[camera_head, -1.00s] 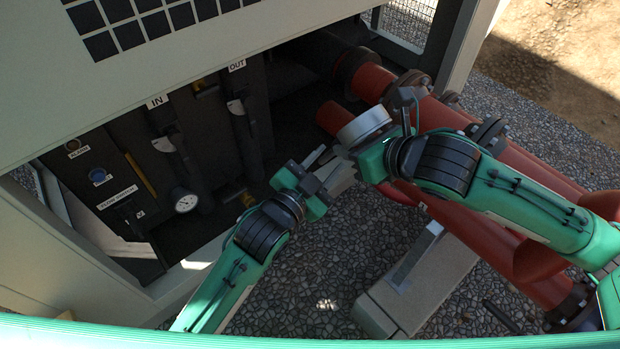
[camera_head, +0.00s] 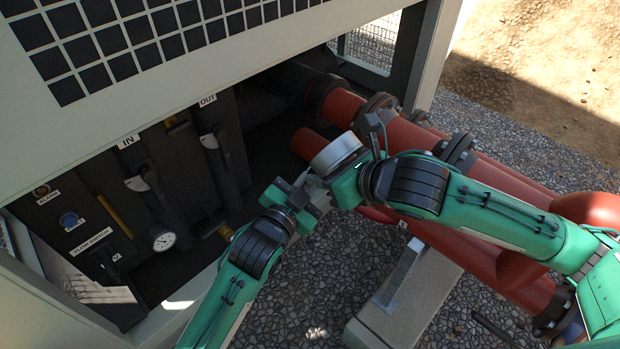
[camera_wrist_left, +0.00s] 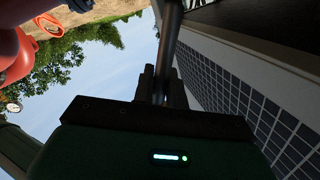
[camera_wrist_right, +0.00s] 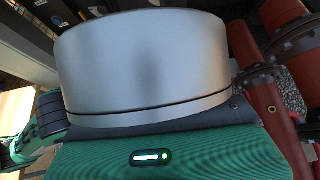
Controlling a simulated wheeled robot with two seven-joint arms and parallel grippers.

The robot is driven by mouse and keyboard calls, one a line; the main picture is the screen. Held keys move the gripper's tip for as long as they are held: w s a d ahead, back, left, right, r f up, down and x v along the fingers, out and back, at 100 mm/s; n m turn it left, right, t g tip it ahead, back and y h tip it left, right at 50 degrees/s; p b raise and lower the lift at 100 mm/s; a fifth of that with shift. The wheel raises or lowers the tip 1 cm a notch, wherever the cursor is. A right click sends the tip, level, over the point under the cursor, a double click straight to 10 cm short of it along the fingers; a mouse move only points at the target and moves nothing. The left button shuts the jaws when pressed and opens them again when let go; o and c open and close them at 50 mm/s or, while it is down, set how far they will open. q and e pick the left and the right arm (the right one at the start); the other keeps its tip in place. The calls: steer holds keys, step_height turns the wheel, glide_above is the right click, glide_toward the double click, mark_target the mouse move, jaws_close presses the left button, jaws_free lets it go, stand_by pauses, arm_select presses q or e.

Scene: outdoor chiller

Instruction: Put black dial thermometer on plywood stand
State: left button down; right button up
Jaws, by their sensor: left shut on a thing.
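A round silver case (camera_head: 338,152) sits at my right gripper (camera_head: 328,186); I take it to be the dial thermometer, but no black dial face shows. In the right wrist view the case (camera_wrist_right: 145,60) fills the middle and hides the fingers, so their opening cannot be told. My left gripper (camera_head: 302,193) meets the right one just below the case. In the left wrist view my left gripper (camera_wrist_left: 160,88) is shut on a dark metal rod (camera_wrist_left: 170,45), which looks like the thermometer's stem. I cannot make out a plywood stand.
Thick red pipes (camera_head: 420,130) run behind my right arm. A pale block (camera_head: 405,300) lies on open gravel below.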

steer(key=o, duration=0.3)
steer(key=shift+r, duration=0.1)
